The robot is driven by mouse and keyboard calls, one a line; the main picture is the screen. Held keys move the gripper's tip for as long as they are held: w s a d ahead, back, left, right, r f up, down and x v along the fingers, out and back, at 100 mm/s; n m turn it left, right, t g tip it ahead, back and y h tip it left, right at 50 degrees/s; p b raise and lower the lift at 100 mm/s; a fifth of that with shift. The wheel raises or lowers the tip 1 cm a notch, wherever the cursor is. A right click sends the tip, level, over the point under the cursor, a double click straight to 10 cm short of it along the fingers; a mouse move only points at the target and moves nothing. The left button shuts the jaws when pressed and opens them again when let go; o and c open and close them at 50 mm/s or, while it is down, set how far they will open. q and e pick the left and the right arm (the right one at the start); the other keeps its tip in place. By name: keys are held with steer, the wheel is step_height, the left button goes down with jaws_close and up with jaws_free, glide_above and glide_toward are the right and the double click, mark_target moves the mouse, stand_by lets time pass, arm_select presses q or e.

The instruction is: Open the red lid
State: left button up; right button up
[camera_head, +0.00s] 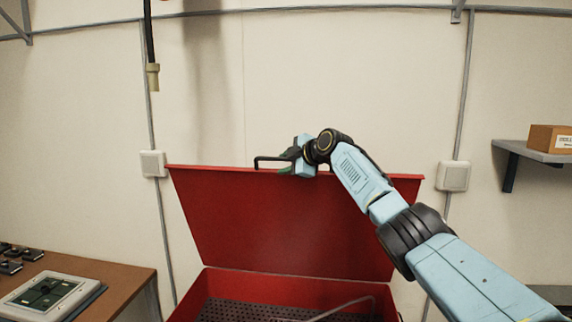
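The red lid (285,220) stands raised, nearly upright, at the back of a red box (225,285) with a dark perforated floor (270,312). A dark handle (268,159) sticks out at the lid's top edge. My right gripper (286,160) is at that top edge, beside or on the handle. Its fingers are small and partly hidden, so I cannot tell if they are shut on the handle. My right arm reaches in from the lower right, in front of the lid's right part. My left gripper is not in view.
A brown table (115,285) at the lower left bears a light device (45,297) and several small dark parts. A shelf (535,152) with a cardboard box (550,138) is at the right. A black cable (149,35) hangs at the upper left.

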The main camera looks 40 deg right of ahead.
steer(key=shift+s, duration=0.1)
steer(key=b+v, duration=0.5)
steer(key=v, duration=0.8)
steer(key=shift+r, duration=0.1)
